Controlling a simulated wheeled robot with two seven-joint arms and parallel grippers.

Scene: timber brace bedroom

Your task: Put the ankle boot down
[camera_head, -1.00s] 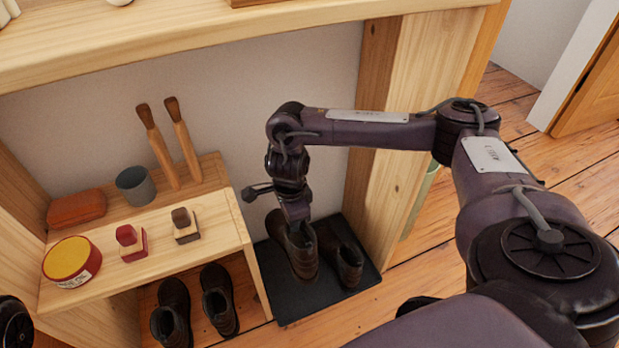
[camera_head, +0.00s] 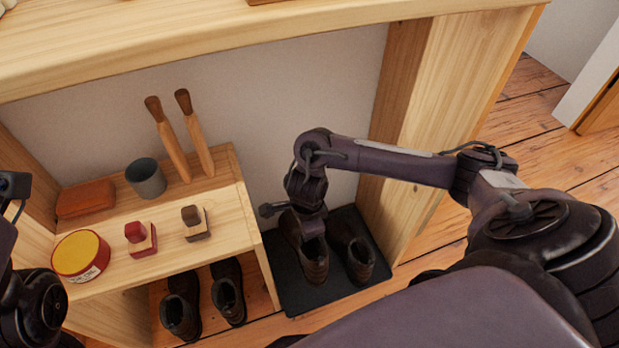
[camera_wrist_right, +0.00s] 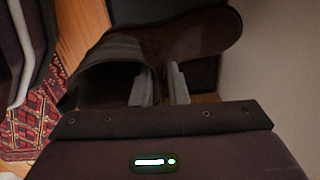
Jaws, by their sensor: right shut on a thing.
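The dark brown ankle boot (camera_head: 313,264) is at the left half of a black tray (camera_head: 291,296) on the floor. My right gripper (camera_head: 309,228) reaches down onto its top from above. In the right wrist view my right gripper (camera_wrist_right: 158,85) is shut on the wall of the boot's shaft, and the boot (camera_wrist_right: 165,45) extends away beyond the fingers. The boot looks roughly upright; I cannot tell whether its sole touches the tray. The matching boot (camera_head: 356,258) stands on the tray just to its right. My left arm shows at the left edge, its gripper out of view.
A low wooden shelf (camera_head: 215,219) left of the tray holds brushes, a grey cup (camera_head: 146,178), a yellow-lidded tin (camera_head: 81,254) and small blocks. Another pair of shoes (camera_head: 228,291) stands beneath it. A wooden upright (camera_head: 420,130) bounds the tray's right side; a wooden top overhangs.

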